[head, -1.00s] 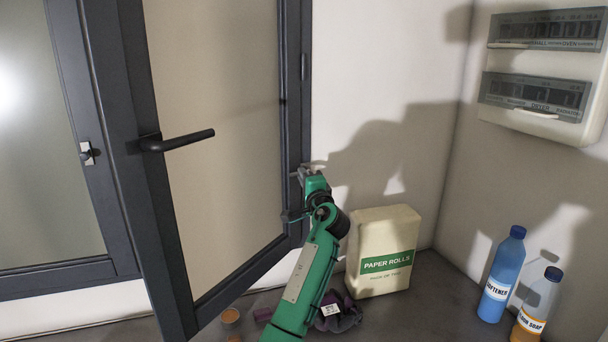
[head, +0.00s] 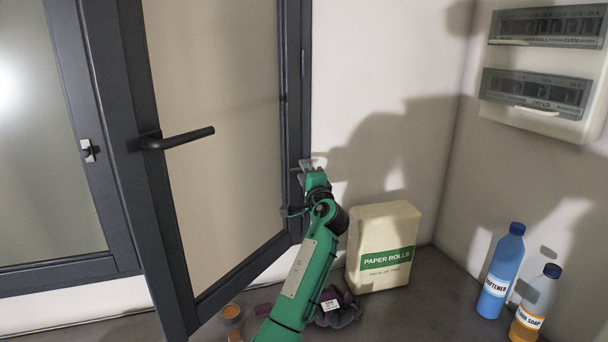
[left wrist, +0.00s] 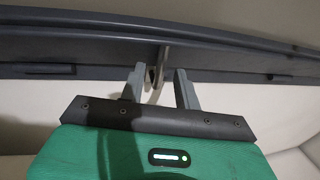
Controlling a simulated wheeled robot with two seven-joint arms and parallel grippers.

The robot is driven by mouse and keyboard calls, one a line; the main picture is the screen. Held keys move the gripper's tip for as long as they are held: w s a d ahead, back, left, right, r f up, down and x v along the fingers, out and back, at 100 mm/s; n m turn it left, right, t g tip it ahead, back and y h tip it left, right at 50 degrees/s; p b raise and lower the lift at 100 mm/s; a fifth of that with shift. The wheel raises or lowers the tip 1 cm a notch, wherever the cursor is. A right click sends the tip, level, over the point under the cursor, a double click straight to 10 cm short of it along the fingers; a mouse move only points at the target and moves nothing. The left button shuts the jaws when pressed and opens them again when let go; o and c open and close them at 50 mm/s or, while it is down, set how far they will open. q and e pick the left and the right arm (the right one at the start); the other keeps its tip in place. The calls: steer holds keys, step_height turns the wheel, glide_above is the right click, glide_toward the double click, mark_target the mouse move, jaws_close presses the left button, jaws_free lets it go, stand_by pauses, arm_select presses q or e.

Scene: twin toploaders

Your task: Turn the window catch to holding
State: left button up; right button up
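The tall dark-framed window sash (head: 215,150) stands swung open, with a black lever handle (head: 178,140). My left gripper (head: 308,166) is at the sash's right edge, beside the wall, and hides most of the catch in the head view. In the left wrist view the small pale metal catch (left wrist: 159,68) stands out from the dark frame (left wrist: 220,50). The two grey fingers of my left gripper (left wrist: 160,88) are apart, one on either side of the catch, with gaps visible. My right gripper is not in view.
A paper rolls pack (head: 383,247) stands right of my left arm. A dark cloth bundle (head: 338,308) and small jars (head: 231,313) lie close to the arm. Blue softener (head: 500,272) and a soap bottle (head: 536,304) stand at right, below wall panels (head: 540,75).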

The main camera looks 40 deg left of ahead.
arm_select(q)
steer(key=b+v, duration=0.5)
steer(key=v, duration=0.8)
steer(key=shift+s+d+b, duration=0.15)
steer(key=shift+d+b, duration=0.15)
steer(key=shift+d, duration=0.05)
steer(key=shift+f, duration=0.15)
